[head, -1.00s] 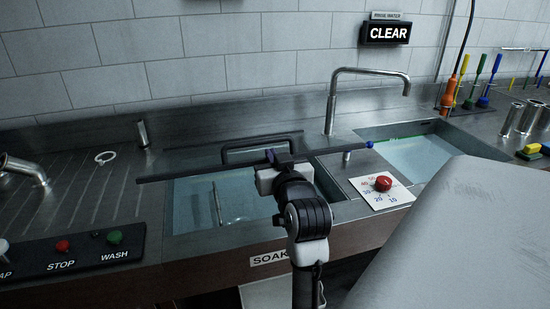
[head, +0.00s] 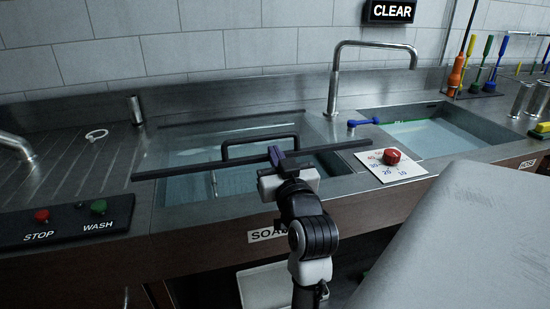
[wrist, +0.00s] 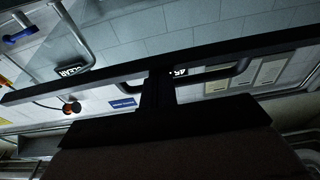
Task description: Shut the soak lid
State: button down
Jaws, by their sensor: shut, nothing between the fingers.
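The soak lid is a clear panel with a long dark front bar (head: 205,168) and a dark loop handle (head: 260,138). It spans the soak basin (head: 240,182) above the SOAK label. Its front bar looks raised and tilted, with water visible below it. My gripper (head: 277,156) is shut and empty at the middle of this bar; whether it touches is hard to tell. In the wrist view the bar (wrist: 235,52) crosses just beyond my fingers (wrist: 157,92), with the handle (wrist: 222,77) behind it.
A red dial (head: 391,156) on a white card sits right of the basin. A tap (head: 335,75) stands behind. A second basin (head: 432,135) and a blue brush (head: 362,122) are to the right. STOP and WASH buttons (head: 98,207) are left. A pale grey slab (head: 465,235) fills the lower right.

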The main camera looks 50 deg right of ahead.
jog(key=shift+t+h, duration=0.3)
jog(key=shift+t, duration=0.1)
jog(key=f+b, duration=0.4)
jog(key=shift+s+a, duration=0.2)
jog(key=shift+s, duration=0.1)
jog(key=shift+s+f, duration=0.1)
jog(key=shift+f, duration=0.05)
